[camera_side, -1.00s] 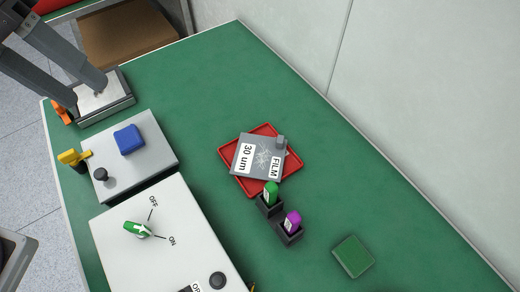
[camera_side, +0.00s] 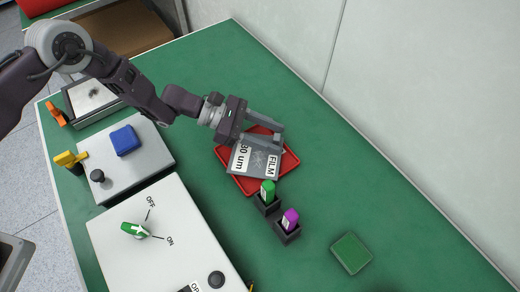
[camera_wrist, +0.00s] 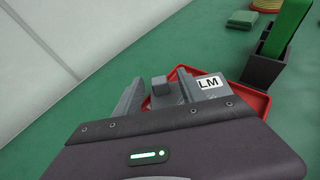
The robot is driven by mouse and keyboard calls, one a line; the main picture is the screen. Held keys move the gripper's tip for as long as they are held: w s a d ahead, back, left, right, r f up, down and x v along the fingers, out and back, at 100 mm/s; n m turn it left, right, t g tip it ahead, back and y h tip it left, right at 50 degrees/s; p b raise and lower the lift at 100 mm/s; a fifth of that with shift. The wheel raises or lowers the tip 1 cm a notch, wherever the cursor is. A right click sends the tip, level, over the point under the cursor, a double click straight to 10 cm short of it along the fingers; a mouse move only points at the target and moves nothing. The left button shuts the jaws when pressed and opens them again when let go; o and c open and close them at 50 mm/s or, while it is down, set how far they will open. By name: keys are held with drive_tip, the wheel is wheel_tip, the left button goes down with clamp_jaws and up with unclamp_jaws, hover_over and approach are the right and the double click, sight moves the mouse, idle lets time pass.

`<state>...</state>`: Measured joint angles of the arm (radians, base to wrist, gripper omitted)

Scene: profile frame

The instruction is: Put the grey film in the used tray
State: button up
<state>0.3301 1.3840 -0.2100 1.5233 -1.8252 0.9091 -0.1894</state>
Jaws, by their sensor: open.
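The grey film (camera_side: 253,163), a flat plate labelled "30 um" and "FILM", lies in a red tray (camera_side: 226,169) on the green table. A small raised grey block sits at its far right corner; it shows in the wrist view (camera_wrist: 159,86). My gripper (camera_side: 279,137) is open just above the far part of the film, with its fingers reaching to either side of that block. I cannot tell whether they touch it. In the wrist view the film (camera_wrist: 196,88) is partly hidden behind my gripper. No tray carries a readable "used" label.
A green marker (camera_side: 268,192) and a purple marker (camera_side: 291,219) stand in black holders close to the red tray. A green pad (camera_side: 351,254) lies at right. A metal-framed tray (camera_side: 94,95), a plate with a blue block (camera_side: 124,140) and an OFF/ON panel (camera_side: 165,235) are left.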

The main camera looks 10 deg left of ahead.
drive_tip(key=shift+x, duration=0.85)
clamp_jaws()
wheel_tip(320, 180, up, 10)
drive_tip(key=shift+r, duration=0.1)
drive_tip(key=w+a+r+n+t+y, duration=0.1)
drive_tip(key=w+a+n+t, duration=0.1)
drive_tip(key=a, duration=1.1)
drive_tip(key=w+a+r+n+t, duration=0.2)
drive_tip(key=a, duration=1.1)
drive_tip(key=s+a+r+n+t+y, duration=0.1)
drive_tip(key=s+a, duration=0.3)
drive_tip(key=a, duration=0.4)
drive_tip(key=s+a+r+n+t, duration=0.2)
drive_tip(key=s+a+t, duration=0.1)
drive_tip(key=a, duration=0.5)
drive_tip(key=shift+s+a+r+n+t+y, duration=0.3)
drive_tip(key=shift+s+r+y, duration=0.1)
drive_tip(key=shift+s, duration=0.25)
